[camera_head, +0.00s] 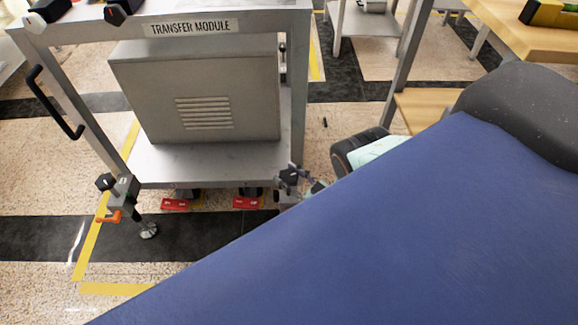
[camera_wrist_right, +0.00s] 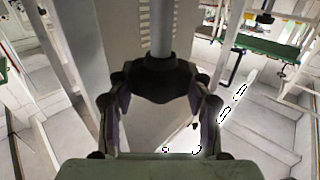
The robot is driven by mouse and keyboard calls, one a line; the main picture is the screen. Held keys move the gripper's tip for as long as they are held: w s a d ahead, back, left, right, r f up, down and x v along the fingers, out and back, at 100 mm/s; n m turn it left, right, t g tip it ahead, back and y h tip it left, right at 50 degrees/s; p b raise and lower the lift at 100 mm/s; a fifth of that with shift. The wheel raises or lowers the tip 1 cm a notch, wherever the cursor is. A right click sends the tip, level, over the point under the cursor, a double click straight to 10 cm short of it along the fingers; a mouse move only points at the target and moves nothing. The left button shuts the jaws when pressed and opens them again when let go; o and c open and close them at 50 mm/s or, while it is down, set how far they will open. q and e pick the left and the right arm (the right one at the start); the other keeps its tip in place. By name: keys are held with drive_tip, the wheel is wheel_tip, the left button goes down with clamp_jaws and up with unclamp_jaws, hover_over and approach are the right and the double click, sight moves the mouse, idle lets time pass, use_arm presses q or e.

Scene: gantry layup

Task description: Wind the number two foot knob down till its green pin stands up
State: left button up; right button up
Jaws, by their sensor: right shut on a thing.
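The foot knob (camera_head: 288,176) is dark and sits at the lower right corner of the transfer module cart (camera_head: 215,165). My right gripper (camera_head: 308,187) is beside it in the head view, small and partly hidden by my blue arm. In the wrist view, my right gripper (camera_wrist_right: 160,85) has its fingers closed on either side of the black knob (camera_wrist_right: 160,72), below a grey post. No number can be read on this knob. I cannot make out a green pin. Another black foot knob (camera_head: 104,181) with an orange lever is at the cart's left corner. My left gripper is not in view.
Two red pedals (camera_head: 175,204) (camera_head: 247,202) lie under the cart's lower shelf. The left levelling foot (camera_head: 148,230) stands on a dark floor strip. A wooden bench (camera_head: 530,42) is at the upper right. Open floor lies left of the cart.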

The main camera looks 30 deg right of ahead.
drive_tip(key=shift+h, duration=0.3)
drive_tip(key=m+h, duration=0.2)
drive_tip(key=h, duration=0.2)
drive_tip(key=m+h, duration=0.3)
drive_tip(key=h, duration=0.1)
drive_tip(key=shift+a+m, duration=0.2)
drive_tip(key=shift+m, duration=0.1)
drive_tip(key=m+g+h, duration=0.1)
drive_tip(key=h, duration=0.1)
drive_tip(key=m+h, duration=0.2)
drive_tip(key=h, duration=0.1)
drive_tip(key=shift+g, duration=0.4)
drive_tip(key=shift+d+m+g+h, duration=0.1)
drive_tip(key=shift+m+g+h, duration=1.3)
drive_tip(key=shift+m+h, duration=0.4)
drive_tip(key=shift+g+h, duration=0.3)
drive_tip(key=o, duration=1.2)
drive_tip(key=shift+c, duration=0.2)
drive_tip(key=shift+r, duration=0.1)
